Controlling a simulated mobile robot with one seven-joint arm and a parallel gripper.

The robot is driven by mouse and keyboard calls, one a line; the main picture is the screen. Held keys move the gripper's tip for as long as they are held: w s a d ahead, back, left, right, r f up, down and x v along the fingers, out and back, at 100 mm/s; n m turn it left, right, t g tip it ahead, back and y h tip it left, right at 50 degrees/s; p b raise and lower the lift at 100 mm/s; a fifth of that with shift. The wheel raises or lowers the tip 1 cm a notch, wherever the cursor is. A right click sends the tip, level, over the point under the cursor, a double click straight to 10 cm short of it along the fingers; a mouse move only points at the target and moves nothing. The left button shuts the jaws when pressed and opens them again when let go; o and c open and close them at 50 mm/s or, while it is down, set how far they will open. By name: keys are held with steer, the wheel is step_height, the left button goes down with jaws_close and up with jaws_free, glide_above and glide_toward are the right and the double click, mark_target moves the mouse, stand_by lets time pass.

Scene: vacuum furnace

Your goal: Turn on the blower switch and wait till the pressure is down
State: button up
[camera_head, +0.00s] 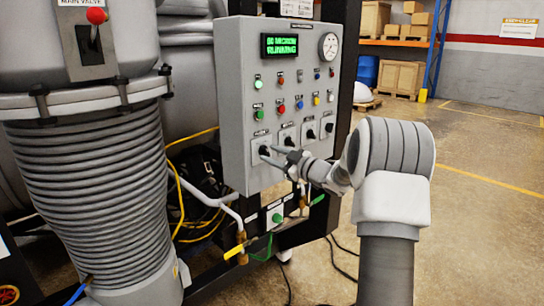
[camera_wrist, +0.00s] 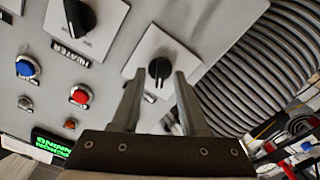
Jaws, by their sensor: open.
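The grey control panel (camera_head: 238,100) has a row of black rotary switches on white plates along its bottom. My gripper (camera_head: 263,156) is open at the leftmost switch (camera_head: 264,141). In the wrist view this black switch (camera_wrist: 160,67) sits at the open end of my two fingers (camera_wrist: 158,82), roughly between the tips; I cannot tell if they touch it. Its label is not readable, so I cannot confirm which is the blower switch. The green display (camera_head: 281,45) shows "RUNNING" on its lower line. A round white gauge (camera_head: 329,46) is right of it, its reading too small to tell.
A second black switch (camera_wrist: 77,17) and red and blue buttons (camera_wrist: 79,96) are close by. A ribbed grey bellows column (camera_head: 85,190) stands left of the panel. Open floor (camera_head: 480,170) extends to the right.

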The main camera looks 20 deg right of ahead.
steer(key=shift+w+a, duration=0.1)
steer(key=shift+w, duration=0.1)
jaws_close()
